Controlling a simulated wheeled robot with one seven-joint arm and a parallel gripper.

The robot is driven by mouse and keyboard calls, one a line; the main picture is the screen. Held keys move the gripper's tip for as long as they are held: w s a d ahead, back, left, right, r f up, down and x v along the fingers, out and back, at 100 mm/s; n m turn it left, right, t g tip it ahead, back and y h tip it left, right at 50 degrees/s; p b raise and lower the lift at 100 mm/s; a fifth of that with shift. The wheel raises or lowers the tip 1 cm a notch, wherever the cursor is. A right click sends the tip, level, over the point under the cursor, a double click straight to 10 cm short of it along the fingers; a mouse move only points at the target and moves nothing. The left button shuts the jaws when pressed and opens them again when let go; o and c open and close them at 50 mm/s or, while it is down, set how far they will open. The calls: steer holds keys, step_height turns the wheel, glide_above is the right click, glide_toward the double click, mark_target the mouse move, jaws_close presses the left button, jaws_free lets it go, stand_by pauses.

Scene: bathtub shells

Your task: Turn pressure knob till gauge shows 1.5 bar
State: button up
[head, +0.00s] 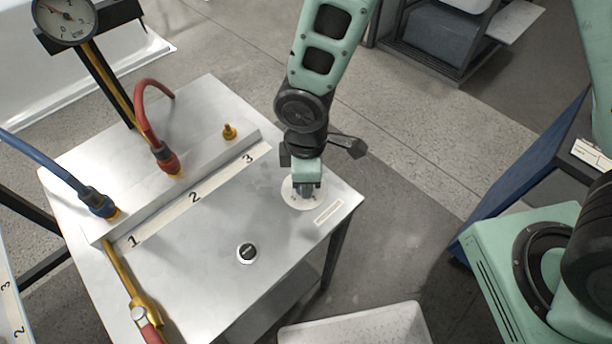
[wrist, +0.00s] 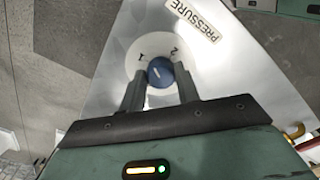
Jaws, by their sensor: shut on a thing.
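The pressure knob (wrist: 159,72) is a round blue knob with a white pointer line, on a white dial disc (head: 291,195) at the right corner of the metal table. In the wrist view the marks 1 and 2 show on the disc, and a PRESSURE label (wrist: 196,20) lies beside it. My gripper (head: 304,192) reaches down from above and is shut on the knob, one finger on each side. The round gauge (head: 66,17) stands at the top left of the head view, cut by the edge. Its needle reading is too small to tell.
A blue hose connector (head: 98,203) and a red one (head: 167,160) sit on the raised block numbered 1 to 3, with a bare brass fitting (head: 229,131) at 3. A black button (head: 247,252) is on the tabletop. A white tub shell (head: 358,324) is in front.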

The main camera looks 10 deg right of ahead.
steer(key=o, duration=1)
step_height(320, 180, up, 18)
steer(key=shift+f, duration=0.25)
steer(key=s+d+m, duration=0.2)
steer(key=s+m, duration=0.1)
steer(key=s+d+r+m, duration=0.1)
steer(key=s+d+m, duration=0.1)
steer(key=s+d, duration=0.1)
steer(key=s+d+m, duration=0.2)
steer(key=s+m, duration=0.1)
steer(key=s, duration=0.2)
steer(key=shift+d+r+m+y, duration=0.3)
steer(key=shift+d+r, duration=0.1)
stand_by(1.3)
